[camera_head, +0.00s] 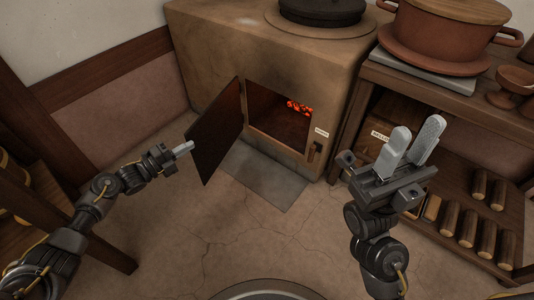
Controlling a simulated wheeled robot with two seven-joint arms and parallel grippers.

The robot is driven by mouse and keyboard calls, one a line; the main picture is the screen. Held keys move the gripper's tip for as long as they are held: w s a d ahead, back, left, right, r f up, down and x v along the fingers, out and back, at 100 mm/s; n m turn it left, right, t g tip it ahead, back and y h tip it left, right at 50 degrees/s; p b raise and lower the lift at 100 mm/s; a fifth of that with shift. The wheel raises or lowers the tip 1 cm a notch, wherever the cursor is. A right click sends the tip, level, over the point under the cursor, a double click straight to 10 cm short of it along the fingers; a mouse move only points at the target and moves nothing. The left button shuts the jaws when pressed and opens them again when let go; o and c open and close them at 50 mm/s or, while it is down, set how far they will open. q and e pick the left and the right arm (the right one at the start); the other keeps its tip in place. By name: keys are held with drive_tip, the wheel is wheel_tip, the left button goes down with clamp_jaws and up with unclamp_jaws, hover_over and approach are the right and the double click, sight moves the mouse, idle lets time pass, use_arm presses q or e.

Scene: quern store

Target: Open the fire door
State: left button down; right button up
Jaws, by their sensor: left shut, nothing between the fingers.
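The fire door (217,131) of the clay stove (215,48) stands wide open, swung out to the left of the firebox opening (277,119). Red embers (299,107) glow inside the firebox. My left gripper (189,147) is shut and empty at the left side of the door, its fingertips close to the door's outer face; I cannot tell whether they touch. My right gripper (413,144) is raised on the right, in front of the shelf, with its two fingers apart and nothing between them.
A dark floor plate (262,178) lies before the stove. A wooden shelf (463,95) on the right bears a lidded clay pot (440,35), with several logs (467,228) below. A dark wooden stand (62,205) is at left. The cracked floor between is clear.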

use_arm(q)
drive_tip(key=shift+w+a, duration=0.2)
drive_tip(key=shift+a, duration=0.35)
